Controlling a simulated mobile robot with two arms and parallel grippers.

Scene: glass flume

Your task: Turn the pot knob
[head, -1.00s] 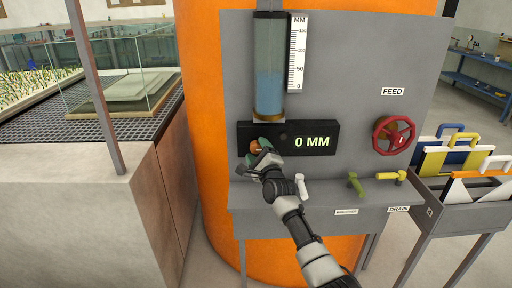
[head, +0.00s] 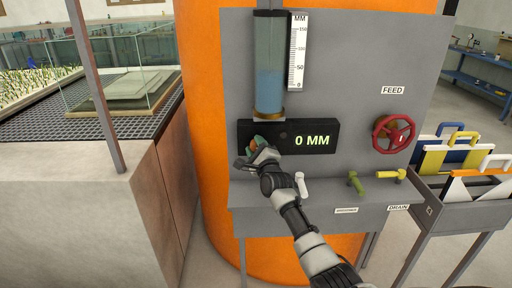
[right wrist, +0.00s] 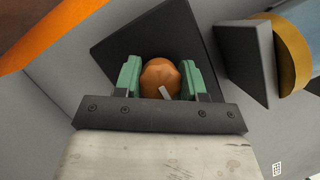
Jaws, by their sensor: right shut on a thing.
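The pot knob (right wrist: 161,78) is a round orange-brown knob with a pale pointer mark, on the left part of the black display box (head: 318,128) that reads 0 MM. In the head view the knob is mostly hidden by my right gripper (head: 258,146). In the right wrist view my right gripper (right wrist: 161,80) has its green finger pads on both sides of the knob, shut on it. The pale mark points down and slightly right in that view. My left gripper is not in view.
A water tube (head: 269,75) with a scale (head: 297,50) stands above the box. A red FEED wheel (head: 393,134), a white lever (head: 301,184), a green lever (head: 355,182) and a yellow DRAIN lever (head: 391,174) are on the grey panel. A rack of boards (head: 450,160) is at right.

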